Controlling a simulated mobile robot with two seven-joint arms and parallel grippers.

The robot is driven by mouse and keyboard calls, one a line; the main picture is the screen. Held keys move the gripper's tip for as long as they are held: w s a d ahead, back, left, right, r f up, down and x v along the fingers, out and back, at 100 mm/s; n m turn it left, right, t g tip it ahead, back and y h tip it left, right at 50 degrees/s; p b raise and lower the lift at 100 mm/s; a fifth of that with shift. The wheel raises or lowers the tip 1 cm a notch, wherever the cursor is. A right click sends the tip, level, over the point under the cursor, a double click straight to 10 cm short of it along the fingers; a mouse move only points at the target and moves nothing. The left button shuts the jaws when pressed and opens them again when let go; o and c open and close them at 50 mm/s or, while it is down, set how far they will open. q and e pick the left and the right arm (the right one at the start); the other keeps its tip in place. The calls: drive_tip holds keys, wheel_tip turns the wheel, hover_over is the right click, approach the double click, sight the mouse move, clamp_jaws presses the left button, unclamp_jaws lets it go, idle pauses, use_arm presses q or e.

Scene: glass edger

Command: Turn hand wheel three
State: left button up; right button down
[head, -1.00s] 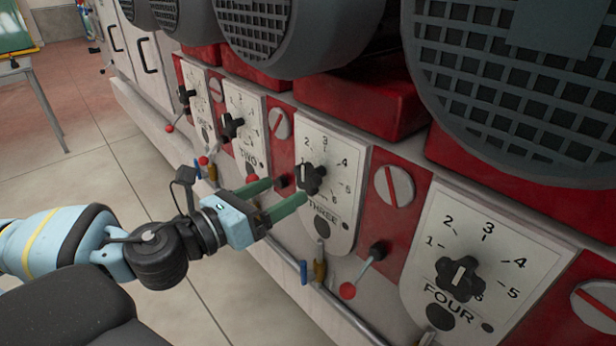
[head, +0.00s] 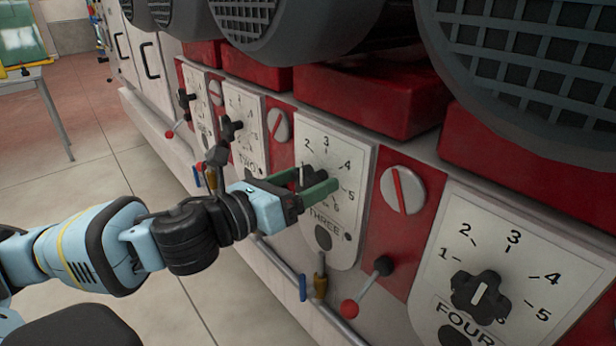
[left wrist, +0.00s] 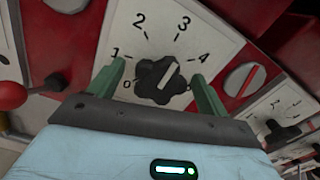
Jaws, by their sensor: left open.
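Hand wheel three (head: 309,178) is a black lobed knob with a white pointer line on the white dial plate marked THREE (head: 345,160). It also shows in the left wrist view (left wrist: 160,82), with the pointer line towards the upper right, between 3 and 4. My left gripper (head: 312,186) is open, its green fingers around the knob, one on each side. In the left wrist view the fingers (left wrist: 158,84) stand to the left and right of the knob, with gaps visible. In the head view the fingers partly hide the knob. My right gripper is not in view.
Dial FOUR with its black knob (head: 480,296) is at the lower right. Dial TWO's knob (head: 231,130) is to the left. A red-ball lever (head: 350,309) and a rail (head: 285,283) lie below dial three. Large grey motors (head: 530,70) overhang above.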

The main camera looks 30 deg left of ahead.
use_arm(q)
drive_tip(key=shift+w+d, duration=0.2)
drive_tip(key=shift+w, duration=0.2)
drive_tip(key=shift+c, duration=0.9)
drive_tip(key=c, duration=0.8)
